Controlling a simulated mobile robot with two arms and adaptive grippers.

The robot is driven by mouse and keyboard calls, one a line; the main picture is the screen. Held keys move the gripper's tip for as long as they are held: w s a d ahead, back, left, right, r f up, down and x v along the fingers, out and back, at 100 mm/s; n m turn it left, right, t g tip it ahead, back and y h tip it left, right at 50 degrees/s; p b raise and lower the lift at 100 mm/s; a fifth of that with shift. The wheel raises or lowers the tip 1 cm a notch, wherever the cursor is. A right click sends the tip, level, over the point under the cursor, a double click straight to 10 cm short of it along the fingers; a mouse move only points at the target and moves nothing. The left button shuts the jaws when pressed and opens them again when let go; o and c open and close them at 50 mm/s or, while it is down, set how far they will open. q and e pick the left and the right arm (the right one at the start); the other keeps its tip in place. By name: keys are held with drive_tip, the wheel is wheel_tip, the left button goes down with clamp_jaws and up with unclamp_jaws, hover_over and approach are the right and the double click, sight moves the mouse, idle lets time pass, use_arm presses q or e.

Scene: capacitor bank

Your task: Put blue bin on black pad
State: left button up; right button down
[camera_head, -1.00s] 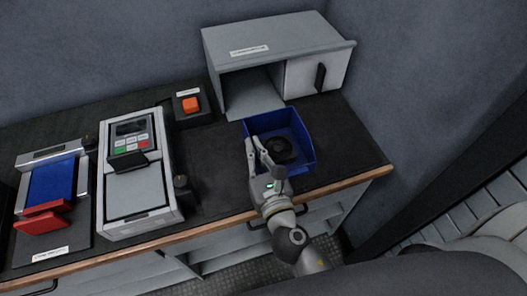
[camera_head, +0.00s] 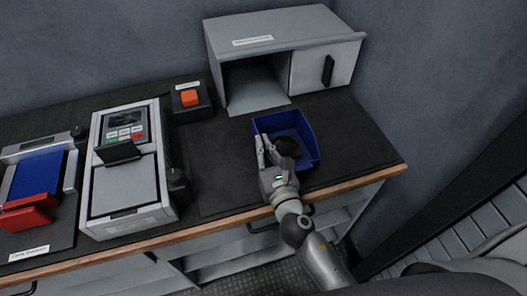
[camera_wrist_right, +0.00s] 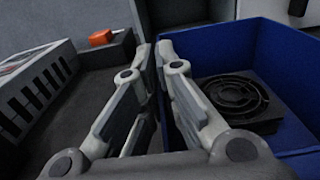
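The blue bin (camera_head: 312,140) stands upright on the dark mat-like surface of the counter, in front of the grey cabinet. A round black fan (camera_head: 287,147) lies inside it and shows clearly in the right wrist view (camera_wrist_right: 236,98). My right gripper (camera_head: 266,148) is at the bin's left wall, one finger outside and one inside. In the right wrist view its fingertips (camera_wrist_right: 157,52) are close together on the wall of the blue bin (camera_wrist_right: 216,47). A black pad (camera_head: 355,140) seems to be the dark surface under and around the bin; its edges are hard to tell. My left gripper is not in view.
The grey cabinet (camera_head: 300,35) has an open left compartment (camera_head: 250,82) and a closed right door (camera_head: 343,66). An orange button box (camera_head: 190,98) and a grey keypad device (camera_head: 125,190) stand to the left. A blue and red device (camera_head: 38,175) is farther left.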

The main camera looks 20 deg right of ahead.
drive_tip(key=shift+r, duration=0.2)
drive_tip(key=shift+f, duration=0.1)
drive_tip(key=c, duration=2.2)
unclamp_jaws()
drive_tip(key=shift+f, duration=0.2)
drive_tip(key=o, duration=0.6)
drive_tip(key=shift+r, duration=0.1)
drive_tip(key=shift+c, duration=0.2)
drive_tip(key=shift+s+r, duration=0.1)
drive_tip(key=shift+r, duration=0.05)
drive_tip(key=s+b, duration=0.2)
drive_tip(key=s, duration=0.3)
drive_tip(key=s+b, duration=0.2)
drive_tip(key=s, duration=0.3)
drive_tip(key=shift+s+d+f, duration=0.15)
drive_tip(key=shift+s+f, duration=0.05)
drive_tip(key=shift+s, duration=0.2)
drive_tip(key=shift+s+r, duration=0.2)
drive_tip(key=shift+s, duration=0.35)
